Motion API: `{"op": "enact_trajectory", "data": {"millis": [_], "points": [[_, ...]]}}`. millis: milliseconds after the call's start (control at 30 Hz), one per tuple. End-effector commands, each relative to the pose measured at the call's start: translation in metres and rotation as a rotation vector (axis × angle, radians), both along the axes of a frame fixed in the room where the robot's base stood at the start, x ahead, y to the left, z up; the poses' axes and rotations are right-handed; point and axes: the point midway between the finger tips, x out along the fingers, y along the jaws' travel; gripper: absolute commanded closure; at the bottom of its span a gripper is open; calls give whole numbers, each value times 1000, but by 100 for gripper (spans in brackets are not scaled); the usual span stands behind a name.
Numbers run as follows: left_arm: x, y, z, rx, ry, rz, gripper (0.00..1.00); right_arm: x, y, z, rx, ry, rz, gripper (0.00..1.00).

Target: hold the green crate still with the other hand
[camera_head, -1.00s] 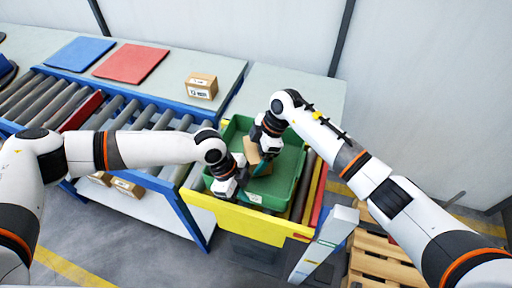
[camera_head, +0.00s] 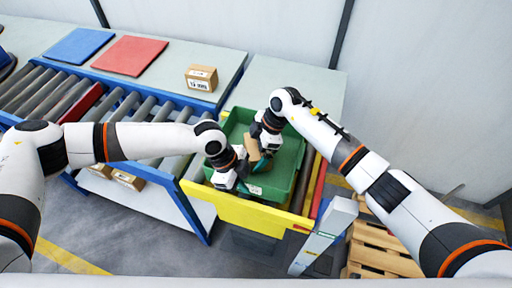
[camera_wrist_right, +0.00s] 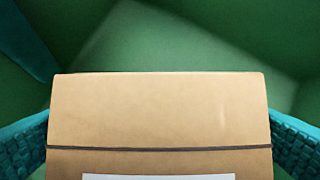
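The green crate (camera_head: 287,172) sits at the end of the roller conveyor, behind a yellow front panel. My left gripper (camera_head: 243,184) is low at the crate's front left; its fingers are largely hidden, and I cannot tell whether they grip the rim. My right gripper (camera_head: 259,153) is inside the crate with a small cardboard box (camera_head: 252,146) between its fingers. In the right wrist view the box (camera_wrist_right: 160,110) fills the gap between two teal fingers, with the green crate wall and floor (camera_wrist_right: 190,35) behind it.
Another cardboard box (camera_head: 201,78) stands on the grey table, with a red mat (camera_head: 130,55) and a blue mat (camera_head: 77,45) to its left. The yellow panel (camera_head: 235,212) borders the crate's front. A wooden pallet (camera_head: 385,250) lies on the floor at right.

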Motion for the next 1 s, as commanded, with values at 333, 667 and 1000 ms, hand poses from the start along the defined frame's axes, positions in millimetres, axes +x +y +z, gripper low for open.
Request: {"op": "enact_trajectory", "data": {"millis": [333, 667, 1000], "points": [[0, 0, 1, 0, 1, -1, 100, 3, -13, 28, -4, -3, -1, 0], [0, 0, 1, -1, 0, -1, 100, 9, -38, 90, -1, -3, -1, 0], [0, 0, 1, -1, 0, -1, 100, 10, -46, 111, 0, 1, 0, 0]]}}
